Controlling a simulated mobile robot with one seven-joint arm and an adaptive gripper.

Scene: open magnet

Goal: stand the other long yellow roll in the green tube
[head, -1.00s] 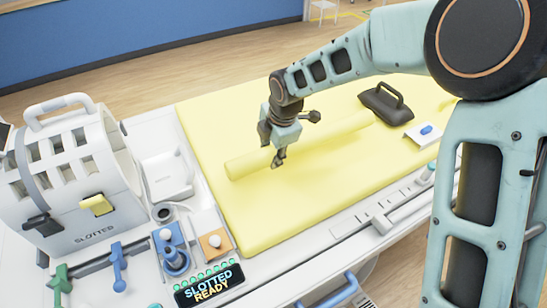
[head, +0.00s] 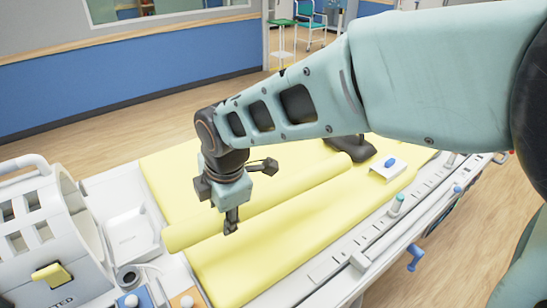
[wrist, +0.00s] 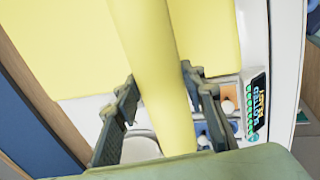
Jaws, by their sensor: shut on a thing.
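A long yellow roll (head: 290,190) lies lengthwise along the yellow mat of the white table in the head view, its near left end reaching out past the mat's edge. My gripper (head: 231,226) points down and is shut on the roll near that left end. In the wrist view the roll (wrist: 160,60) runs between the two dark fingers (wrist: 160,88). I cannot tell whether the roll is lifted clear of the mat (head: 290,262). No green tube can be made out in these views.
A white slotted housing (head: 45,235) with a yellow latch stands at the left, with a white tray (head: 130,238) beside it. A black handled block (head: 350,148) and a white pad with a blue piece (head: 390,170) are at the mat's far end. A rail runs along the table's front.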

